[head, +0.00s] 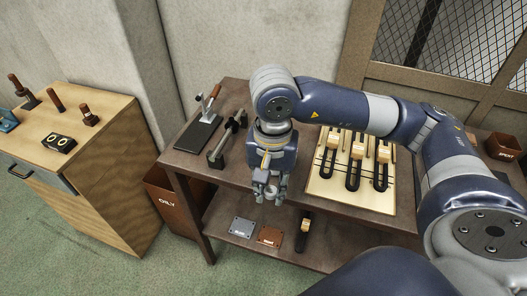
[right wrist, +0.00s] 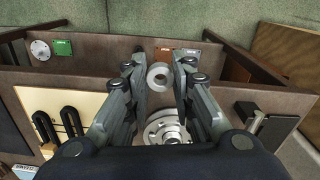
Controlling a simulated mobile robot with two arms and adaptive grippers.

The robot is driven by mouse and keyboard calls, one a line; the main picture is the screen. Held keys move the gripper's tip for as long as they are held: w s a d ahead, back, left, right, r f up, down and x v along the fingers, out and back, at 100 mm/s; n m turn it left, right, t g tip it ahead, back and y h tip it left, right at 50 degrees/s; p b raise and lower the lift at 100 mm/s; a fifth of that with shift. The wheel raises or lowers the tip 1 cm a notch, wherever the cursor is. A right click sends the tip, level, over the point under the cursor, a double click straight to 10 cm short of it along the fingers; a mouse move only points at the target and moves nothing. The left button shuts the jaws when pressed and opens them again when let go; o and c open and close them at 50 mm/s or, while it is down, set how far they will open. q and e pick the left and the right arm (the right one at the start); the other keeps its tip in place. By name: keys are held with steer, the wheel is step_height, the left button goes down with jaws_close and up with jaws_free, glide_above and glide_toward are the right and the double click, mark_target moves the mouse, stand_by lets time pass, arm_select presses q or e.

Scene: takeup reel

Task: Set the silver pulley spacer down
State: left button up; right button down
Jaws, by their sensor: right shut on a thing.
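My right gripper (head: 269,194) reaches down over the front edge of the dark workbench (head: 232,93). Its fingers are closed around a small silver ring-shaped piece, which looks like the pulley spacer (head: 271,199). In the right wrist view, a silver ring (right wrist: 158,77) with a central hole shows between the fingertips (right wrist: 158,68). A larger stepped silver disc (right wrist: 167,130) shows nearer the palm, partly hidden by the gripper body; I cannot tell what it rests on. My left gripper is in neither view.
A pale board (head: 325,193) with black slotted pieces lies right of my gripper. A clamp-like bar (head: 227,141) and a dark stand (head: 200,132) are to its left. The lower shelf holds a grey plate (head: 242,227) and a rust-coloured plate (head: 269,236). A wooden cabinet (head: 112,108) stands left.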

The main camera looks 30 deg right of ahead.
steer(key=m, duration=0.2)
steer(key=shift+w+m, duration=0.2)
steer(key=shift+m, duration=0.1)
steer(key=shift+d+m+b, duration=0.3)
steer(key=shift+m, duration=0.8)
steer(key=w+d+m, duration=0.3)
steer(key=w+m, duration=0.2)
steer(key=w+d+m+p, duration=0.1)
steer(key=w+d+m, duration=0.2)
steer(key=w+m, duration=0.1)
steer(key=w+d+m+p, duration=0.1)
steer(key=w+d+m, duration=0.2)
steer(key=w+m, duration=0.2)
steer(key=shift+w+d+f+m, duration=0.3)
steer(key=shift+w+d+m, duration=0.05)
steer(key=shift+m, duration=0.15)
steer(key=shift+w+d+f+p, duration=0.1)
steer(key=shift+w+p, duration=0.05)
steer(key=shift+p, duration=0.15)
step_height(320, 180, down, 3)
steer(key=shift+r+p, duration=0.1)
steer(key=shift+p, duration=0.6)
steer(key=shift+f, duration=0.3)
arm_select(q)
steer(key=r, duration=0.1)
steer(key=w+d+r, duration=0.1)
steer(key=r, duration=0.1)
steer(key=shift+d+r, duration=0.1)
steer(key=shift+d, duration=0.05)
